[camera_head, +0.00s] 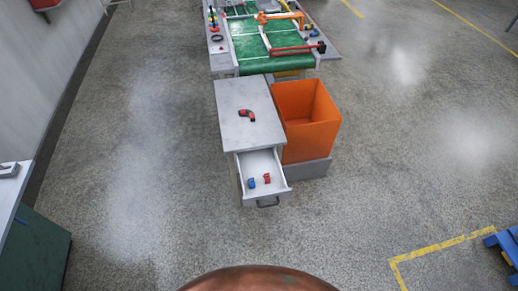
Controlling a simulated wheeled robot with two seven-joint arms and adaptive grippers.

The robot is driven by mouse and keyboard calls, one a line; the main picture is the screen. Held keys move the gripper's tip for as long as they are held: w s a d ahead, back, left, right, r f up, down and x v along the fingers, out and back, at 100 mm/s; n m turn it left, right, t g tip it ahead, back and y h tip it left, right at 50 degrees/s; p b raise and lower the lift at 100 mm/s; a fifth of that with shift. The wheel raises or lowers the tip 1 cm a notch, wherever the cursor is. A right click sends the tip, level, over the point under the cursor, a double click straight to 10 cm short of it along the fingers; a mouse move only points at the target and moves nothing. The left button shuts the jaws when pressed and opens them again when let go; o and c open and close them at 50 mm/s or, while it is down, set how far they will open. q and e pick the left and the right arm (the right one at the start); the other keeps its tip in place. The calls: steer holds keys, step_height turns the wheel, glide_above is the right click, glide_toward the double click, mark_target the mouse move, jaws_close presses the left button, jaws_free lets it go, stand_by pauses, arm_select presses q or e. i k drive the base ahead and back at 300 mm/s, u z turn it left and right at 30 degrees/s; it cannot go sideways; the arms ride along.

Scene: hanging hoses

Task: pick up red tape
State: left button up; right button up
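Neither of my grippers shows in the head view.
A red and black tool (247,115) lies on the cabinet top (240,93). An orange bin (306,121) stands right of the cabinet. Behind is a workbench with a green surface (252,43). A dark green cabinet (36,247) is at left. The floor before the drawer is clear.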

mark_target(267, 176)
steer(key=u, duration=0.05)
steer(key=k, duration=0.55)
steer(key=z, duration=0.9)
steer(key=i, duration=1.15)
steer(key=u, duration=0.3)
